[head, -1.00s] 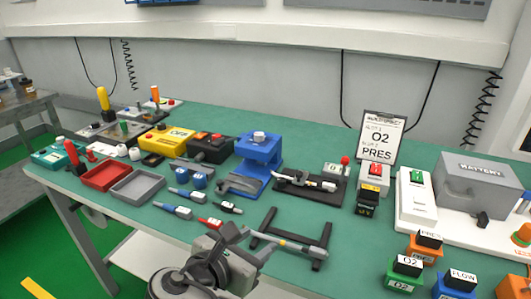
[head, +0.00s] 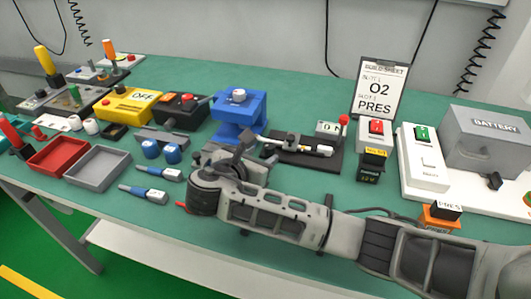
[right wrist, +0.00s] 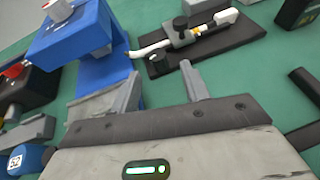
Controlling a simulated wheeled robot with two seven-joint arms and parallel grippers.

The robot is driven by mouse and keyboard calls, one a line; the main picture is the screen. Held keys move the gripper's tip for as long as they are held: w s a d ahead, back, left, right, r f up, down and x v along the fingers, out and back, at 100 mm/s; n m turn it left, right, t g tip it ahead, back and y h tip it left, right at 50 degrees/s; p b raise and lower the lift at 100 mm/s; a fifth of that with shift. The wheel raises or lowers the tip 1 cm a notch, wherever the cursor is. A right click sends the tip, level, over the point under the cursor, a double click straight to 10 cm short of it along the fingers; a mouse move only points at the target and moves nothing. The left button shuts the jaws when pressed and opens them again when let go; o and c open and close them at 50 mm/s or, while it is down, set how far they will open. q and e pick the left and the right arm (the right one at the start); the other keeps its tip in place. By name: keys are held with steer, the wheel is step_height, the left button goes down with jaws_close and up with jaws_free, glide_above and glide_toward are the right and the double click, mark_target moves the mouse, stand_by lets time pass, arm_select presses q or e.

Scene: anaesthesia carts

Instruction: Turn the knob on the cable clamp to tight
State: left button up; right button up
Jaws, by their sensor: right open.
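What looks like the cable clamp is a black base plate (head: 318,160) right of the blue press stand, with a white and grey cable piece (head: 305,146) lying along it. In the right wrist view, a dark round knob (right wrist: 180,22) stands on the clamp body, and a smaller dark knob (right wrist: 157,57) sits near the plate's edge. I cannot read the knob's setting. My right gripper (head: 236,160) is just left of the plate, near the blue stand's foot. In the right wrist view its fingers (right wrist: 160,78) are apart and empty, pointing towards the plate. My left gripper is out of view.
The blue press stand (head: 238,112) is close to my right gripper. A red tray (head: 58,157) and a grey tray (head: 98,167) lie left. A clipboard sign (head: 380,88) and a battery box (head: 490,145) stand right. My right arm covers the front of the bench.

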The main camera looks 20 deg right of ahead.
mark_target(266, 150)
steer(key=shift+x, duration=1.85)
steer(key=c, duration=1)
steer(key=shift+w+a+r+m+g+h+p, duration=0.2)
steer(key=shift+m+g+h+p, duration=0.1)
steer(key=shift+m+h+p, duration=0.1)
steer(key=shift+w+f+m+g+h, duration=0.1)
steer(key=shift+m+g+h, duration=0.4)
steer(key=shift+m+g, duration=0.5)
steer(key=shift+m, duration=0.1)
steer(key=o, duration=1)
steer(key=shift+h, duration=0.3)
